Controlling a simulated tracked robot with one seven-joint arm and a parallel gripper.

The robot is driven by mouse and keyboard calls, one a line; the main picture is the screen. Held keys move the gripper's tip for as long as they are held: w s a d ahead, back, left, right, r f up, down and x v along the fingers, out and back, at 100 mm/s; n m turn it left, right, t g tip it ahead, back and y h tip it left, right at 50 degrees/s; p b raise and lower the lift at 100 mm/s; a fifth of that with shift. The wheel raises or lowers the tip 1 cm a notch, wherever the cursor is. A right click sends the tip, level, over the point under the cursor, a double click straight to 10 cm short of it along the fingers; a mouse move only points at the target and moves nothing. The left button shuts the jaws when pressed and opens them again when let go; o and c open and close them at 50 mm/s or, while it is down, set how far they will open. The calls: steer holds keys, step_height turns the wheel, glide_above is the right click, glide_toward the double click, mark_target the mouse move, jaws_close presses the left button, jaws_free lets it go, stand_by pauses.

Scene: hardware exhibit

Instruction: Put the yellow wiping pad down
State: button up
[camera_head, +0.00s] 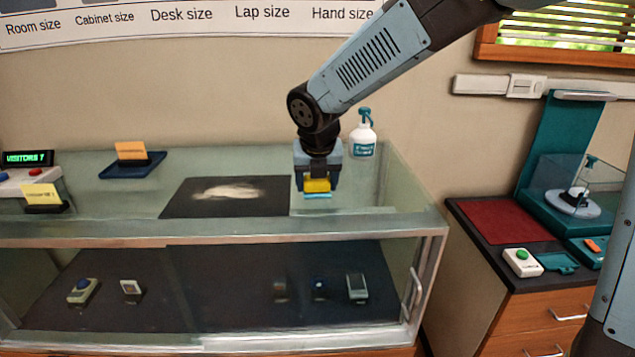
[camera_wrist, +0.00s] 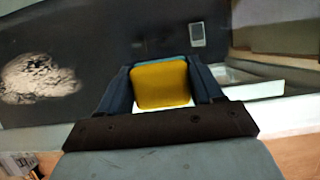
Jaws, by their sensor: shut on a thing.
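The yellow wiping pad (camera_head: 317,185) has a light blue underside and sits between the jaws of my gripper (camera_head: 318,188). In the wrist view the pad (camera_wrist: 160,84) fills the space between the two dark fingers of my gripper (camera_wrist: 161,88). My gripper is shut on the pad and points down over the right part of the glass display case (camera_head: 345,213). I cannot tell whether the pad touches the glass top. A black mat (camera_head: 272,200) with a pale powdery patch (camera_head: 226,190) lies on the case top, just left of my gripper.
The glass right of my gripper is clear.

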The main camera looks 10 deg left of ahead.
steer(key=shift+f, duration=0.25)
steer(key=shift+s+f, duration=0.1)
steer(key=shift+f, duration=0.25)
